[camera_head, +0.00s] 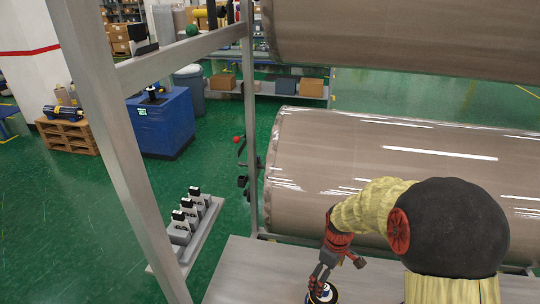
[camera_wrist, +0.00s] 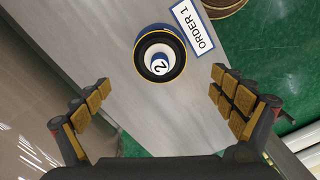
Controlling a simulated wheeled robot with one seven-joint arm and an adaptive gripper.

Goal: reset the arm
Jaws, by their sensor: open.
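My gripper (camera_head: 318,284) hangs at the end of my arm over the grey metal surface at the bottom of the head view. In the wrist view my gripper (camera_wrist: 158,108) is open, with its padded fingers wide apart and nothing between them. A round black object (camera_wrist: 160,53) with a yellow rim and a white and blue top marked "2" lies on the grey surface (camera_wrist: 100,45), ahead of the fingers. In the head view the same object (camera_head: 322,294) shows just below my gripper, partly cut off by the frame edge.
A wrapped roll (camera_head: 330,150) lies behind my arm, with another roll (camera_head: 400,35) above it. A metal rack post (camera_head: 110,140) stands at left. An "ORDER 1" label (camera_wrist: 194,27) lies beside the round object. Green floor (camera_head: 80,220) is open at left, near a small stand (camera_head: 188,225).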

